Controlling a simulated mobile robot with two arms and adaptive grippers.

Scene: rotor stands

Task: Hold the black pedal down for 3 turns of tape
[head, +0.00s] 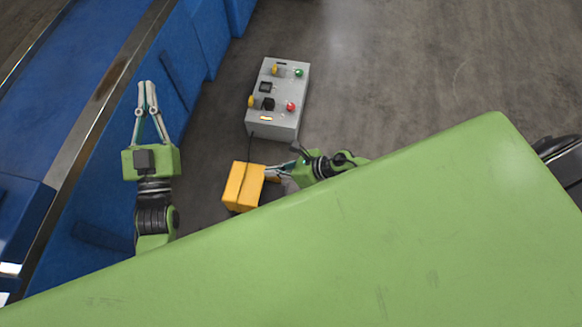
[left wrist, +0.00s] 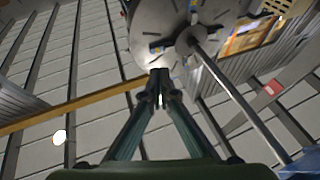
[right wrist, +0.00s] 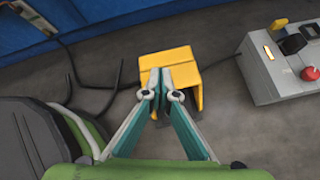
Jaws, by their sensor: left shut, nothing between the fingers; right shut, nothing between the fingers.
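A yellow pedal housing (head: 243,187) stands on the floor below the control box; it also shows in the right wrist view (right wrist: 178,58). My left gripper (head: 147,85) is shut and empty, pointing up the picture beside the blue structure.
A grey control box (head: 275,125) has yellow knobs, a green button, a red button and a small dark display. A cable links it to the housing. A blue structure (head: 85,80) fills the left. A slotted grey disc (left wrist: 145,40) hangs beyond my left fingers. Floor at upper right is clear.

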